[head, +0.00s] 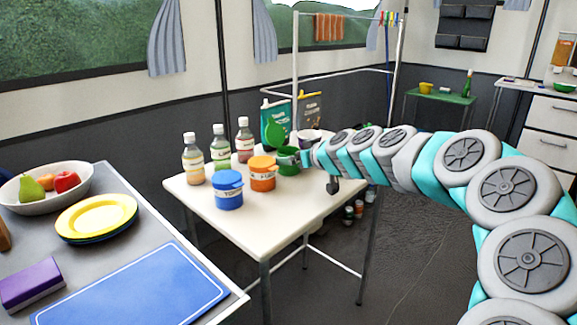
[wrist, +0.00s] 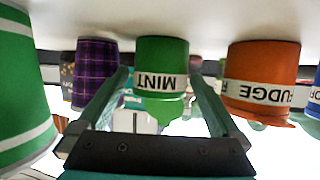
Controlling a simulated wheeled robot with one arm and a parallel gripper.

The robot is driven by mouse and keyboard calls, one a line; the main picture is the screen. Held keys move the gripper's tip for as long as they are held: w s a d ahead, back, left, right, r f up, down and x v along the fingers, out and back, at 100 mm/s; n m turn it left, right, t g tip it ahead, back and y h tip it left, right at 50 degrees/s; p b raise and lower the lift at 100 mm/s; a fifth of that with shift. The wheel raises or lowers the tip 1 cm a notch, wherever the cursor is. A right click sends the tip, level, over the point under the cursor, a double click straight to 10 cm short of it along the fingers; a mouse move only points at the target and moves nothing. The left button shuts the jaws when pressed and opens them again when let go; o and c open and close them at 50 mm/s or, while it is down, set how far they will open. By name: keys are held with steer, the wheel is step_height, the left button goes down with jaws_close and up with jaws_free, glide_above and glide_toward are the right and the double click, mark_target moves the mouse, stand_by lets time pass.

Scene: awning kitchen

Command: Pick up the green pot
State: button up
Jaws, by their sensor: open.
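The green pot (head: 288,163) stands on the white table beside the orange pot, partly hidden by my gripper (head: 303,157). In the wrist view, which is upside down, the green pot (wrist: 162,55) carries a white label reading MINT. My gripper (wrist: 160,78) is open there, with one finger towards each side of the pot. The pot shows between the fingers; I cannot tell whether they touch it. The fingers look level with the pot.
The orange pot (head: 262,174) and blue pot (head: 228,190) stand close by on the white table (head: 262,222). Several bottles (head: 220,147) stand behind them. A purple plaid container (wrist: 97,70) is close beside one finger. The table's front is clear.

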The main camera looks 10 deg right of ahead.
steer(key=shift+x, duration=1.2)
steer(key=shift+s, duration=0.1)
steer(key=c, duration=1.3)
